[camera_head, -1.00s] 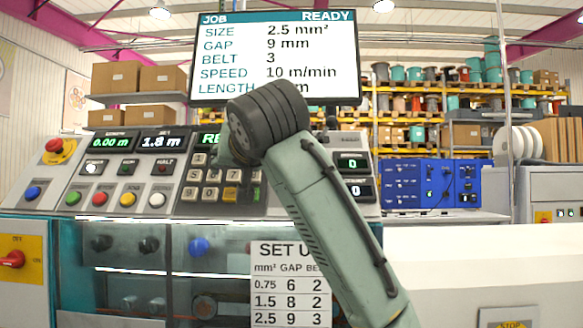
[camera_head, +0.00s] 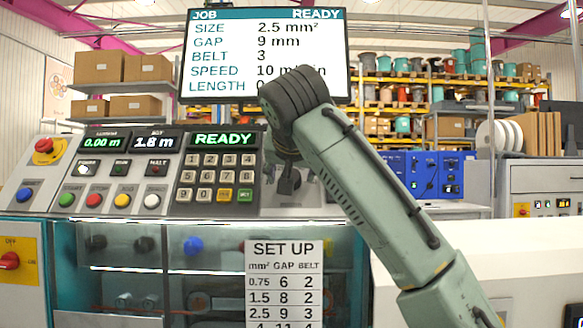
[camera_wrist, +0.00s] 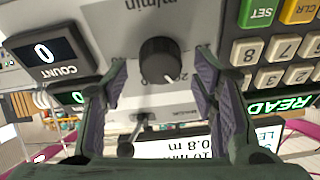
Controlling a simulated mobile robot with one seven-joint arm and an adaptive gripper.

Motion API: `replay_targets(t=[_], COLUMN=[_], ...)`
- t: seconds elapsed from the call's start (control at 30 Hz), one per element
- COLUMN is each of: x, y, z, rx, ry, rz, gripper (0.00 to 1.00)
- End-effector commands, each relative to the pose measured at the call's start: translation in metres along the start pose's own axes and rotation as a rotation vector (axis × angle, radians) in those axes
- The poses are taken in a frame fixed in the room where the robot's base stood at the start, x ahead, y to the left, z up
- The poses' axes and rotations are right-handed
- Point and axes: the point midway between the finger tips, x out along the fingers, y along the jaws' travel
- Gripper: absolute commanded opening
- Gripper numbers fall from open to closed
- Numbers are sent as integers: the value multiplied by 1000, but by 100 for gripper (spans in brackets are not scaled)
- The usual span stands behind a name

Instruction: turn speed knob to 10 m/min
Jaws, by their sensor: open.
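The speed knob (camera_wrist: 161,61) is a round black knob with a white pointer line, on a grey panel marked "m/min" in the wrist view. The pointer faces down and slightly right in that view, near a partly hidden "20". My gripper (camera_wrist: 162,85) is open, with one finger on each side of the knob and a gap on both sides. In the head view my arm (camera_head: 370,190) hides the knob. The job screen (camera_head: 230,50) reads SPEED 10 m/min, partly covered by my arm.
The keypad (camera_head: 215,177) lies left of my gripper in the head view, with SET (camera_wrist: 257,12) and CLR keys close by in the wrist view. A COUNT display (camera_wrist: 55,51) showing 0 is on the knob's other side. Coloured buttons (camera_head: 122,200) line the panel.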

Motion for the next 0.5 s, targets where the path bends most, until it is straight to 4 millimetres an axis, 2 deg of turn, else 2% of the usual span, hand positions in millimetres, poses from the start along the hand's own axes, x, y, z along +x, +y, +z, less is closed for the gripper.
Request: replay_targets(t=[0.13, 0.4, 0.5], x=[9, 11, 11], y=[0, 0, 0], z=[0, 0, 0], rx=[0, -1, -1], ry=[0, 0, 0], rz=[-1, -1, -1], gripper=[53, 53, 47])
